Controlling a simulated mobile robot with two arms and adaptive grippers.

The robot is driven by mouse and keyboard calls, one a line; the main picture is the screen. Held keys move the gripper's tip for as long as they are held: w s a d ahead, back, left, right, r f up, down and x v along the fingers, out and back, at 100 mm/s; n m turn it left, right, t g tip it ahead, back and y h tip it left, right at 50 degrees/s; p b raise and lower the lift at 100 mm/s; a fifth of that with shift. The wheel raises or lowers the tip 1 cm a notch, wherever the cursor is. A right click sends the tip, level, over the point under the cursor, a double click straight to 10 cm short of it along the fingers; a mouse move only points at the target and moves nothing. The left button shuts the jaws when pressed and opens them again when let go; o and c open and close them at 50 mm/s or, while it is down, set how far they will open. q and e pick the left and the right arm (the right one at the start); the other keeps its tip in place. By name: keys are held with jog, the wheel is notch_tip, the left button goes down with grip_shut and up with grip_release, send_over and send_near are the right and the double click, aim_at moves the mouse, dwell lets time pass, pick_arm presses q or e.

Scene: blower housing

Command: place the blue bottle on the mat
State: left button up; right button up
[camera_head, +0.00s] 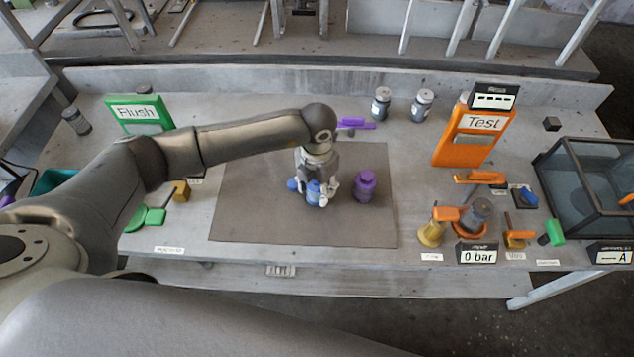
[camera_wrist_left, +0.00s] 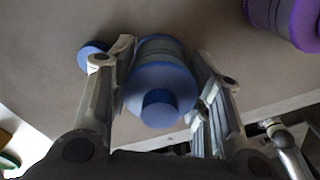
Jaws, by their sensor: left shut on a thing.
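The blue bottle (camera_head: 314,193) is between the fingers of my left gripper (camera_head: 317,190), over the dark mat (camera_head: 300,228). In the left wrist view the bottle (camera_wrist_left: 160,88) sits between both fingers, its round end toward the camera. I cannot tell whether its base touches the mat. A second, smaller-looking blue object (camera_head: 292,184) is just left of the gripper; it also shows beside the left finger in the wrist view (camera_wrist_left: 91,56). A purple bottle (camera_head: 365,186) stands upright on the mat, right of the gripper. My right gripper is not visible.
A green Flush panel (camera_head: 140,115) and yellow block (camera_head: 180,191) are left of the mat. An orange Test panel (camera_head: 473,135), orange-handled fittings (camera_head: 478,218) and a glass-sided box (camera_head: 590,180) are at right. Two grey jars (camera_head: 381,104) stand behind. The mat's front is clear.

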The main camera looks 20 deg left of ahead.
pick_arm(q)
jog(key=shift+f, duration=0.15)
jog(key=o, duration=1.2)
jog(key=shift+r, duration=0.3)
notch_tip(320, 180, up, 11)
jog(key=b, duration=0.3)
jog(key=shift+f, duration=0.15)
jog(key=shift+r, duration=0.55)
jog(key=shift+f, duration=0.1)
